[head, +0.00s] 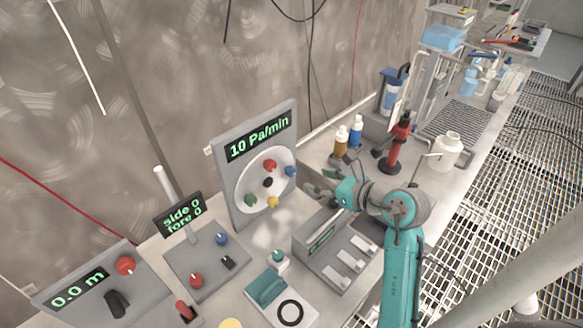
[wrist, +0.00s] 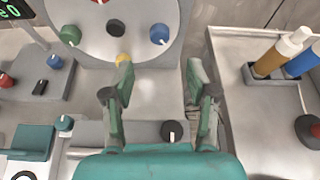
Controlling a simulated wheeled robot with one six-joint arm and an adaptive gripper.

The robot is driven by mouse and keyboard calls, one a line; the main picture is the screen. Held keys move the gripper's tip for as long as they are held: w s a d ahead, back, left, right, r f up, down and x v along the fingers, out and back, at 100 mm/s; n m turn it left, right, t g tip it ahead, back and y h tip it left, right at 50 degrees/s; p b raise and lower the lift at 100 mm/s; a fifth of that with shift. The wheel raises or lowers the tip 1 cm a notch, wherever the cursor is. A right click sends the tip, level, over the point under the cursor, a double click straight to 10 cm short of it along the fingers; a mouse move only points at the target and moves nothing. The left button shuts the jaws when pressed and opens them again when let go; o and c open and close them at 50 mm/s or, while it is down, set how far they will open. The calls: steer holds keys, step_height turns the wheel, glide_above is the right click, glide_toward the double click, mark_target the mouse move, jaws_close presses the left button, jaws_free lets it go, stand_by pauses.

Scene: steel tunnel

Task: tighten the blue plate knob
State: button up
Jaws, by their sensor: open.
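The blue plate knob (head: 291,171) sits at the right side of a round white plate (head: 247,187) on an upright grey panel. In the wrist view the blue knob (wrist: 159,34) is at the top, just beyond the gap between my fingertips. My gripper (wrist: 160,80) is open and empty, apart from the knob. In the head view my gripper (head: 312,184) is right of the panel, slightly below the blue knob. The plate also bears a red knob (head: 269,166), a green knob (head: 250,200), a yellow knob (head: 272,202) and a black centre (head: 267,182).
The panel's display (head: 259,136) reads 10 Pa/min. An amber bottle (head: 341,142), a blue bottle (head: 356,130) and a red stand (head: 398,145) are to the right. Another blue knob (head: 221,239) is on a lower left panel.

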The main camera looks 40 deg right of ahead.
mark_target(294, 172)
steer(key=x, duration=1)
steer(key=shift+f, duration=0.1)
jaws_close()
steer(key=shift+d+m+y, duration=0.1)
steer(key=shift+m+y, duration=0.7)
steer(key=shift+m, duration=0.3)
steer(key=shift+m+y, duration=1)
steer(key=shift+m, duration=0.4)
